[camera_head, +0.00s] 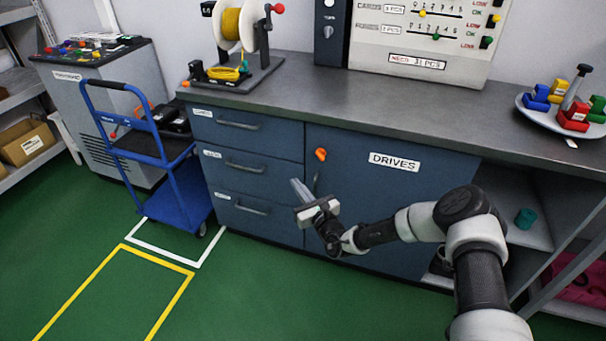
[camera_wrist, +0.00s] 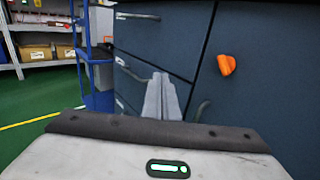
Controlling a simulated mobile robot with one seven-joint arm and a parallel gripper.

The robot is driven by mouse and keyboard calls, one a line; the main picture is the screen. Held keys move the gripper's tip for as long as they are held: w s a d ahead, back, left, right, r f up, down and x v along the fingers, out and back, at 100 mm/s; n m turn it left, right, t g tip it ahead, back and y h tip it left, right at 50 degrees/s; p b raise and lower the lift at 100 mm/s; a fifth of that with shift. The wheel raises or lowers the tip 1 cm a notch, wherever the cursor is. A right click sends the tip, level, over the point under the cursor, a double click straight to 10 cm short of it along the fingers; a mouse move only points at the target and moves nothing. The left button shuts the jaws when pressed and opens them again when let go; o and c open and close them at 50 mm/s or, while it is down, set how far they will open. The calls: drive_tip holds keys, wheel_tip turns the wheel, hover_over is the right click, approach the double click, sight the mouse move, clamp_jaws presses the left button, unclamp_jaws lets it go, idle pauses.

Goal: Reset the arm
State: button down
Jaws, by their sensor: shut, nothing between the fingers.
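My gripper (camera_head: 297,186) is shut and empty, held out in front of the blue workbench cabinet. In the head view its fingertips sit before the seam between the drawers and the door labelled DRIVES (camera_head: 394,200). The closed fingers also show in the wrist view (camera_wrist: 161,92), side by side with nothing between them. My arm comes in from the lower right, with the elbow bent. The gripper looks close to the door's handle (camera_head: 316,182), but I cannot tell whether it touches.
An orange knob (camera_head: 321,154) is on the DRIVES door. Three drawers (camera_head: 247,168) are closed. A blue cart (camera_head: 180,200) stands to the left. Open shelves (camera_head: 520,230) lie right of the door. The worktop (camera_head: 400,112) carries a cable spool (camera_head: 240,25) and a round tray (camera_head: 537,117). Green floor is free at front left.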

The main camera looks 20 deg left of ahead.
drive_tip(key=s+a+r+n+g+y, duration=0.2)
drive_tip(key=s+r+n+g, duration=0.2)
drive_tip(key=r+n, duration=0.3)
drive_tip(key=s+a+r+n+g+y, duration=0.1)
drive_tip(key=s+r+n+g+y, duration=0.25)
drive_tip(key=r, duration=0.55)
drive_tip(key=s+d+r+n+g+h, duration=0.3)
drive_tip(key=s+r+n+g, duration=0.2)
drive_tip(key=s+r+n, duration=0.3)
drive_tip(key=s+d+r+n+t+h, duration=0.25)
drive_tip(key=s+d+h, duration=0.35)
drive_tip(key=d, duration=0.6)
drive_tip(key=s+d+r+n+t+h, duration=0.1)
drive_tip(key=s+d+r+n+h, duration=0.25)
drive_tip(key=s+d, duration=0.7)
drive_tip(key=s+d+r+n+t+h, duration=0.2)
drive_tip(key=s+d+r+n+h, duration=0.3)
drive_tip(key=d, duration=0.8)
wheel_tip(320, 180, up, 19)
drive_tip(key=m+p, duration=0.2)
drive_tip(key=p, duration=1.8)
drive_tip(key=shift+s+d+r+h, duration=0.2)
drive_tip(key=shift+s+d+h, duration=0.1)
drive_tip(key=shift+d, duration=0.1)
